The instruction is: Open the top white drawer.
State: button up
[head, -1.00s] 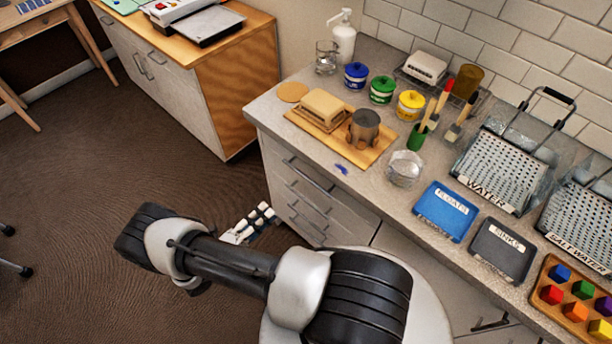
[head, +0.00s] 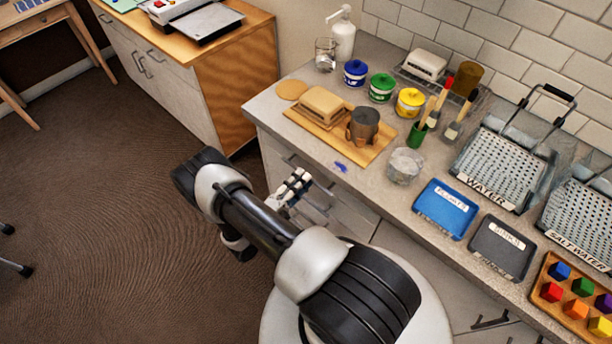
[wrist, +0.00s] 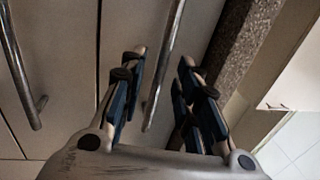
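The top white drawer (head: 347,207) is in the front of the counter, just below its edge, and looks closed. It also shows in the wrist view, beside the speckled counter edge, with its long metal handle (wrist: 166,65). My gripper (head: 298,180) is in front of the drawer stack in the head view and hides part of the drawer fronts and handles. In the wrist view my gripper (wrist: 160,85) is open, and the handle's end lies between its fingers in the picture. I cannot tell any contact or the depth between them.
A second drawer handle (wrist: 20,70) is at the left in the wrist view. The counter (head: 270,110) holds a board with a mug, paint jars, a glass bowl (head: 405,166) and trays. A wooden-sided cabinet (head: 235,85) stands at the left. The floor before the drawers is clear.

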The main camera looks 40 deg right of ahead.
jog(key=shift+x, duration=1.35)
jog(key=shift+c, duration=0.4)
grip_shut()
